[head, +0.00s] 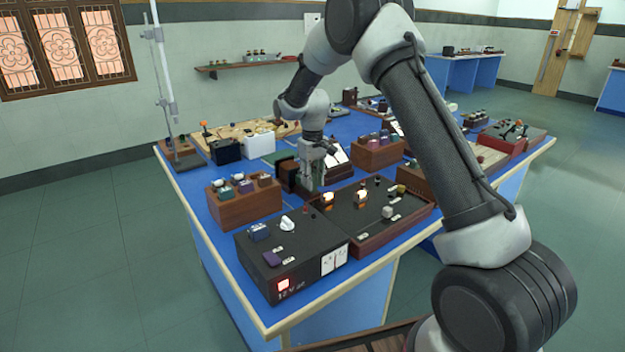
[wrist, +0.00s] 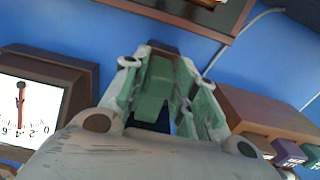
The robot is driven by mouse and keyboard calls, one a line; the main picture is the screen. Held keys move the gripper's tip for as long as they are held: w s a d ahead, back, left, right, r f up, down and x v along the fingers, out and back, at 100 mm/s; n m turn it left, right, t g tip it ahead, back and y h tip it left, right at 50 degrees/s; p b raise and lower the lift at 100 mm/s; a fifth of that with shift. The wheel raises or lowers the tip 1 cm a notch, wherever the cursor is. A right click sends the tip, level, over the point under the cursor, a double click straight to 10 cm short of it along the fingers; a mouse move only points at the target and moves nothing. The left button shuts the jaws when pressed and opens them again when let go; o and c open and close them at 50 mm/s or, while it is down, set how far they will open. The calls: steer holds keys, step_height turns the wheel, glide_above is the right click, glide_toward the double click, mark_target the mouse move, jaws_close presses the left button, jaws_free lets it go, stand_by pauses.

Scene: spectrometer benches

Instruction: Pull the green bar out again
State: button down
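My gripper (head: 312,180) points down over the blue table in the head view, behind the black-topped panel. In the wrist view its two pale green fingers (wrist: 163,72) stand on either side of a green bar (wrist: 154,88). The bar lies close between the fingers, with a brown piece (wrist: 163,47) at its far end. Whether the fingers press on the bar or leave a thin gap cannot be told. The bar cannot be made out in the head view, where the gripper and nearby boxes crowd that spot.
A white-faced meter (wrist: 22,105) stands left of the gripper in the wrist view, a brown wooden box (wrist: 262,112) to the right. In the head view, a black power box (head: 300,245), a panel with lit lamps (head: 372,225) and a wooden block with knobs (head: 243,205) crowd close around.

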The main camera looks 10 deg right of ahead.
steer(key=c, duration=1.2)
jaws_free()
steer(key=shift+s+d, duration=0.15)
steer(key=shift+s, duration=0.1)
steer(key=shift+c, duration=0.2)
step_height(320, 180, up, 12)
